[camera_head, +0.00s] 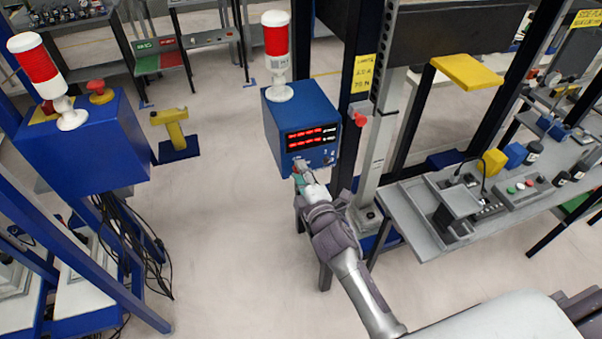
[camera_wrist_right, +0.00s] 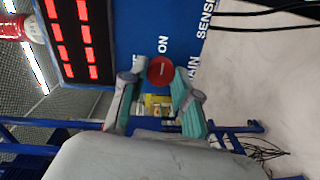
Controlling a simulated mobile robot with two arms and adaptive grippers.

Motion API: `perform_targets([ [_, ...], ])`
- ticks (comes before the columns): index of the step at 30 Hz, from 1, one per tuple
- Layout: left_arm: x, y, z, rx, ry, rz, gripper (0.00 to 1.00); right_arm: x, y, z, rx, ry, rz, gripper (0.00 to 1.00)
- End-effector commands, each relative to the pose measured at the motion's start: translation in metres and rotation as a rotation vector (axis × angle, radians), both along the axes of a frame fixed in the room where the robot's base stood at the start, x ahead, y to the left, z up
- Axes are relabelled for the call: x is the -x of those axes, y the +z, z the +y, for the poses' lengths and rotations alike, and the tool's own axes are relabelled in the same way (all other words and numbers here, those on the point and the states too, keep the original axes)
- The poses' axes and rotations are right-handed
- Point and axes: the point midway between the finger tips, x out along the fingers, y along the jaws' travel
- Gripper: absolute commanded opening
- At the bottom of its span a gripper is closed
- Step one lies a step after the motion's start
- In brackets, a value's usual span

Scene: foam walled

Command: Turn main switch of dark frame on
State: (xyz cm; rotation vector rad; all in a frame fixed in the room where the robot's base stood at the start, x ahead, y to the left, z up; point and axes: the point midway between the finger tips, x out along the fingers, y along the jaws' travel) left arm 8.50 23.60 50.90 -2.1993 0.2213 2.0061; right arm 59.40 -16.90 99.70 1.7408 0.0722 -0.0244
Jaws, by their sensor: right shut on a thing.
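The blue control box (camera_head: 287,108) is mounted at the dark frame's post (camera_head: 352,95). Its front has two rows of lit red digits, and the display (camera_wrist_right: 76,38) also shows in the right wrist view. The main switch (camera_wrist_right: 161,70) is a round red knob on the blue panel, with "ON" printed beside it and part of "MAIN" and "SENSOR" lettering nearby. My right gripper (camera_head: 303,172) is at the lower front of the box. Its green-padded fingers (camera_wrist_right: 158,95) are closed on the knob from both sides. The knob's exact angle cannot be told. My left gripper is out of view.
A red-and-white signal lamp (camera_head: 277,55) stands on the box. A red button (camera_head: 360,119) sits on the post beside it. A grey workbench (camera_head: 415,220) stands at right. Another blue box (camera_head: 85,150) with a lamp is at left.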

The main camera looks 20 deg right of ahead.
Motion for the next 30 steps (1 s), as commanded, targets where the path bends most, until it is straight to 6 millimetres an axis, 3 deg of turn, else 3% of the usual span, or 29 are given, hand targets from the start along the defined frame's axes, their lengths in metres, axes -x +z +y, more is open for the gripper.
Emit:
perform_targets([
  [5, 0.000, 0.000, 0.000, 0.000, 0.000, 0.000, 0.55, 0.000, -0.001, 0.000, -0.002, -0.001, 0.002, 0.00],
  [6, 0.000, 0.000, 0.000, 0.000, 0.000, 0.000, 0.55, 0.000, -0.001, 0.000, -0.002, -0.001, 0.002, 0.33],
  [10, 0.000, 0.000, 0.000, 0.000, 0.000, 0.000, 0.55, 0.000, -0.001, 0.000, -0.001, 0.000, 0.002, 0.55],
  [22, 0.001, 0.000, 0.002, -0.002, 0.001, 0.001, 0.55, 0.008, -0.001, 0.000, 0.001, 0.000, 0.002, 0.56],
  [30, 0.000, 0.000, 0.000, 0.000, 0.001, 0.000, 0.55, 0.059, 0.001, -0.002, 0.001, 0.000, 0.004, 0.56],
])
